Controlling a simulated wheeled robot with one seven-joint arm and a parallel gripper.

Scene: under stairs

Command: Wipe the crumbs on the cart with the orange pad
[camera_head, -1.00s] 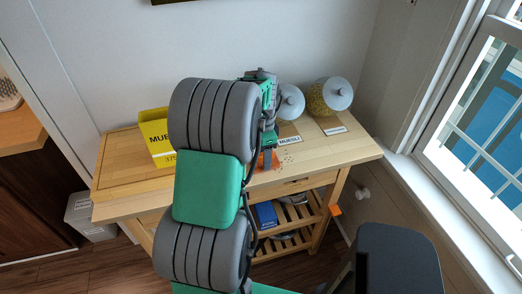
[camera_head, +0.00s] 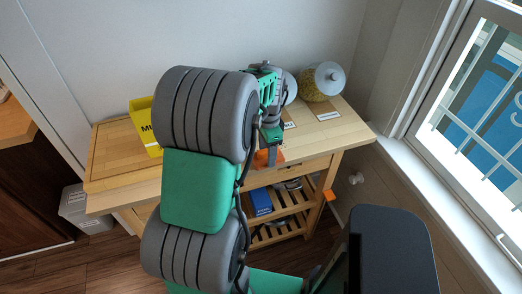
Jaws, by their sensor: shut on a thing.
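The wooden cart (camera_head: 338,132) stands against the wall, its top in plain view to the right of my arm. My gripper (camera_head: 272,149) points down at the front part of the cart top, right of the middle. It is shut on the orange pad (camera_head: 264,158), which shows low around the fingers, at or just above the wood. I cannot tell whether the pad touches the surface. I cannot make out any crumbs now; the pad and gripper may hide them.
A yellow muesli box (camera_head: 145,128) stands at the left, partly behind my arm. Behind the gripper are a partly hidden grey-lidded jar (camera_head: 290,88) and a jar of yellow contents (camera_head: 318,88). A blue item (camera_head: 260,201) lies on the shelf below.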

